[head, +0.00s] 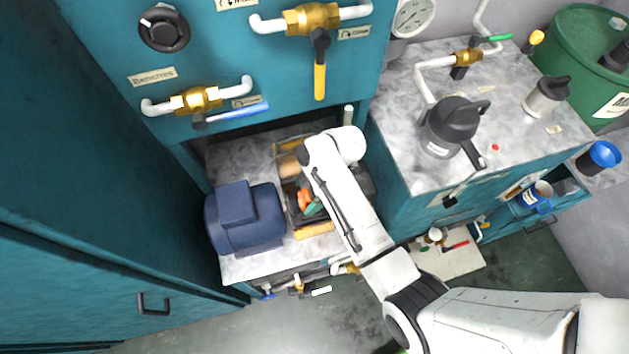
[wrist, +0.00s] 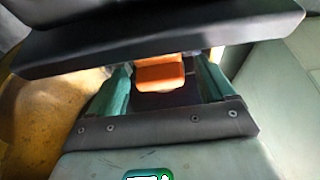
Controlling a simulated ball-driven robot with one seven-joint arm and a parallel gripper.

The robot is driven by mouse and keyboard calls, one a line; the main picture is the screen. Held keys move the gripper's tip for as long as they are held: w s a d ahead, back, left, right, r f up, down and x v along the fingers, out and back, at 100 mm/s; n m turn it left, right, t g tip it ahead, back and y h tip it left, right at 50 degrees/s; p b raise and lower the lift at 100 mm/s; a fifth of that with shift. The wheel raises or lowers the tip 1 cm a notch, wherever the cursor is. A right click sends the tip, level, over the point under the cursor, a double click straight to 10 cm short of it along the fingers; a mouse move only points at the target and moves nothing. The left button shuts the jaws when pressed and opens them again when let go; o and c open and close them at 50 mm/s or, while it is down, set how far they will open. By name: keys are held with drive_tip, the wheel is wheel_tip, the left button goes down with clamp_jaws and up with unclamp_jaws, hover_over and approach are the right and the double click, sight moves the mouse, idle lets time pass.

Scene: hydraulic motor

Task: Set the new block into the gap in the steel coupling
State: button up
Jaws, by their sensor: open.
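An orange block (wrist: 160,74), likely the new block, shows between the two teal fingers of my gripper (wrist: 162,66) in the wrist view. The fingers are apart, with dark space visible on each side of the block. In the head view an orange patch (head: 305,197) shows beside my gripper's teal part (head: 314,208), below my white arm. They are in the bay to the right of the blue motor (head: 245,217). I cannot make out the steel coupling or its gap; my arm covers part of that area.
A thick dark bar (wrist: 155,38) crosses the wrist view close beyond the fingers. A yellow-tan rounded part (wrist: 45,115) lies left of them. The teal panel with brass valves (head: 198,99) overhangs the bay. A marble-topped cabinet (head: 400,140) stands right of my arm.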

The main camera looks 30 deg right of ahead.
drive_tip(key=v, duration=1.2)
drive_tip(key=s+d+f+m+h, duration=0.1)
drive_tip(key=s+m+h, duration=0.1)
drive_tip(key=s+m, duration=0.5)
drive_tip(key=s+d+f+m+h, duration=0.1)
drive_tip(key=s+d+m+h, duration=0.1)
drive_tip(key=s+m, duration=0.6)
drive_tip(key=s, duration=0.6)
drive_tip(key=shift+s+d, duration=0.2)
drive_tip(key=shift+s, duration=0.1)
